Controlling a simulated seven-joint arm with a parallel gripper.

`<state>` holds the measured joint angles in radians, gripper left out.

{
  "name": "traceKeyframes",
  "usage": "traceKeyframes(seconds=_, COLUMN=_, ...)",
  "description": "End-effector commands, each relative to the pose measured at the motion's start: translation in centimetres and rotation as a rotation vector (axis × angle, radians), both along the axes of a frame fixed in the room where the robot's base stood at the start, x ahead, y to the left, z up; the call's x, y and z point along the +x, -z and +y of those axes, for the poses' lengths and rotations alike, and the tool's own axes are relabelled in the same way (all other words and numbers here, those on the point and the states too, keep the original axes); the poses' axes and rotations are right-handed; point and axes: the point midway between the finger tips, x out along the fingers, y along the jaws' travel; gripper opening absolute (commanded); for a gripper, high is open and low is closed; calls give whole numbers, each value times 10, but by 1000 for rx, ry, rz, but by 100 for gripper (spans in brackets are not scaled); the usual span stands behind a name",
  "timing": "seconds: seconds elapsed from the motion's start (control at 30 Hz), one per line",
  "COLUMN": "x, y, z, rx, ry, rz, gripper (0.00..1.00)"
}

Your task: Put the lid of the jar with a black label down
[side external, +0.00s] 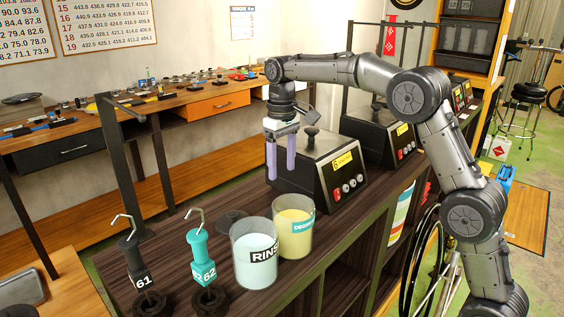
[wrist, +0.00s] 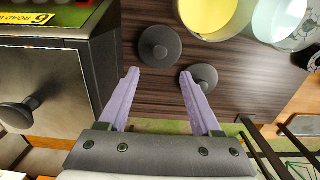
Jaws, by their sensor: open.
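The jar with the black RINSE label (side external: 257,254) holds pale blue liquid and stands open on the dark wood bench. It also shows at the top right of the wrist view (wrist: 279,18). Two dark round lids with knobs lie on the bench in the wrist view: one lid (wrist: 160,45) is ahead of my fingers, the other lid (wrist: 203,78) is close to the right fingertip. One dark lid (side external: 231,221) shows behind the RINSE jar in the side view. My gripper (side external: 281,178) has purple fingers, open and empty, pointing down above the bench; they also show in the wrist view (wrist: 160,74).
An open jar of yellow liquid with a teal label (side external: 295,229) stands right beside the RINSE jar. A boxy heater (side external: 318,171) with a knobbed top is close behind my gripper. Handled tools numbered 61 (side external: 139,262) and 62 (side external: 201,258) stand at the front left.

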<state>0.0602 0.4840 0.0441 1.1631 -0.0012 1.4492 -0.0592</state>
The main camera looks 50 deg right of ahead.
Motion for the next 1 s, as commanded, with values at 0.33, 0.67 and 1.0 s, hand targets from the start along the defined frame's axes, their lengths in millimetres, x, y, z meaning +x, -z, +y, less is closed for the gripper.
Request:
traceKeyframes(seconds=0.33, x=-8, y=-14, z=1, rx=-1, ry=0, rz=-13, gripper=65)
traceKeyframes(seconds=0.67, x=-116, y=-62, z=15, rx=-6, ry=-2, rz=-174, gripper=65)
traceKeyframes(seconds=1.0, x=-254, y=-44, z=27, rx=-4, ry=-2, rz=-370, gripper=65)
